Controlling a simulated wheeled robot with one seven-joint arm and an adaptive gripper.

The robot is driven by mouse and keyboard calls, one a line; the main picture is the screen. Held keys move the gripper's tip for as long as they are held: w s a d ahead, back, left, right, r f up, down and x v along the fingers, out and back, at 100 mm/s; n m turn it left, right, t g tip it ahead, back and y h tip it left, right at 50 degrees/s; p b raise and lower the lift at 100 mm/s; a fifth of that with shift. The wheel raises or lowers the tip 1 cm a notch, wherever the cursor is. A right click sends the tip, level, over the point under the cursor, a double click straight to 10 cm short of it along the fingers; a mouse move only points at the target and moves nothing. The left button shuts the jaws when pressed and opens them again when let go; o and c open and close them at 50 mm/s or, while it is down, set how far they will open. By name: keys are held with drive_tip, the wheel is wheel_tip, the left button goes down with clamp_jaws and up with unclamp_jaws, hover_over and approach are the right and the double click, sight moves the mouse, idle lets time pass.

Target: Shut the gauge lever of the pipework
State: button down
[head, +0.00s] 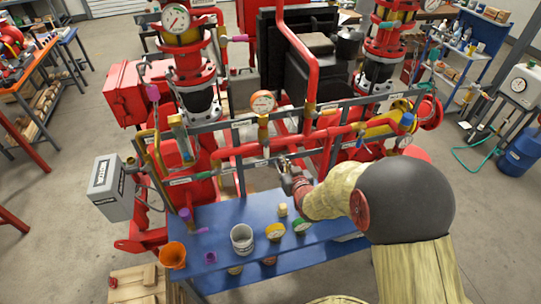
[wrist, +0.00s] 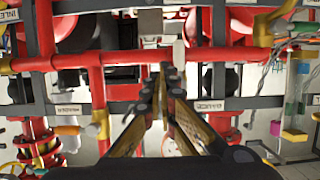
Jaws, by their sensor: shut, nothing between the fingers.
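The red pipework (head: 240,150) runs across the skid in front of me. I cannot clearly make out the gauge's lever in either view. My gripper (head: 284,163) is just below and in front of the pipe, right of the gauge fitting. In the wrist view my gripper (wrist: 166,72) has its fingertips together and empty, over the red pipe (wrist: 130,59). A pale grey upright piece (wrist: 178,53) is close beside the tips; whether they touch it, I cannot tell.
A blue bench (head: 205,222) below holds a grey cup (head: 242,239), an orange cup (head: 173,255) and several small round items. Dark grey rails with labels (wrist: 210,105) cross near the pipe. A grey box (head: 110,187) stands at the left.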

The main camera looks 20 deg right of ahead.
sight(255, 150)
drive_tip(key=shift+b+x, duration=1.25)
drive_tip(key=shift+x, duration=3.65)
drive_tip(key=shift+a+p, duration=0.4)
drive_tip(key=shift+a, duration=3.35)
drive_tip(key=shift+a+r, duration=0.65)
drive_tip(key=shift+r, duration=0.2)
drive_tip(key=shift+f, duration=0.2)
drive_tip(key=shift+f+b, duration=0.45)
drive_tip(key=shift+b, duration=0.35)
